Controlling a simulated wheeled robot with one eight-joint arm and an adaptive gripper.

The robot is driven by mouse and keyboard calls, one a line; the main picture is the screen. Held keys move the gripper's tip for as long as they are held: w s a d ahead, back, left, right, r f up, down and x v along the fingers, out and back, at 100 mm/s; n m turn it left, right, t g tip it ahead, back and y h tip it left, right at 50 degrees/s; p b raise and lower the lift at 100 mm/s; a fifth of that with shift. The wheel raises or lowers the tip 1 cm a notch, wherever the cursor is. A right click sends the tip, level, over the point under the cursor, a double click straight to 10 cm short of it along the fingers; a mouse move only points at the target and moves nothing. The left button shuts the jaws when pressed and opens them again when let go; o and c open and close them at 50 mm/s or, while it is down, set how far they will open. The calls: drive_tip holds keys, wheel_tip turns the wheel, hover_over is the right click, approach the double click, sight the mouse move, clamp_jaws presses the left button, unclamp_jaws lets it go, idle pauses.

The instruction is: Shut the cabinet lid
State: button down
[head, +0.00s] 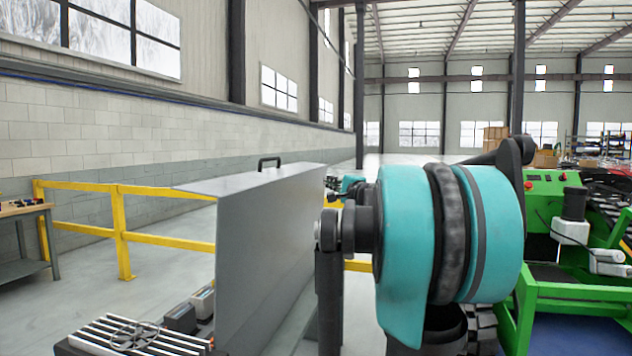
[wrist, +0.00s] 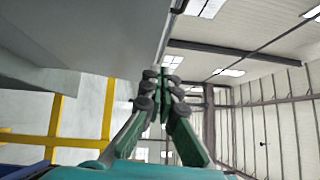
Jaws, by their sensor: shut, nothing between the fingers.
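The cabinet lid (head: 265,250) is a large plain grey sheet-metal panel standing raised in the head view, with a flange (head: 222,184) bent to the left along its top and a black handle (head: 268,161). Smooth grey metal, apparently the lid, fills the upper left of the wrist view (wrist: 80,30). My gripper (wrist: 160,82) has green fingers with dark pads, shut and empty, just right of that metal in the picture. I cannot tell whether they touch. In the head view my teal arm hides most of the gripper.
Dark and grey boxes (head: 181,318) and a slotted metal bed (head: 125,335) with a handwheel lie low at the lid's left. A yellow railing (head: 120,235) runs behind. A green machine (head: 550,290) stands close on the right. A workbench (head: 28,235) is at far left.

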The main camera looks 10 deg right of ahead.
approach(300, 173)
drive_tip(key=w+d, duration=0.2)
drive_tip(key=w, duration=0.2)
drive_tip(key=shift+w+a+r, duration=0.1)
drive_tip(key=shift+w+a, duration=0.25)
drive_tip(key=shift+a, duration=0.55)
drive_tip(key=shift+w+a, duration=0.3)
drive_tip(key=shift+a, duration=0.55)
drive_tip(key=shift+a, duration=0.1)
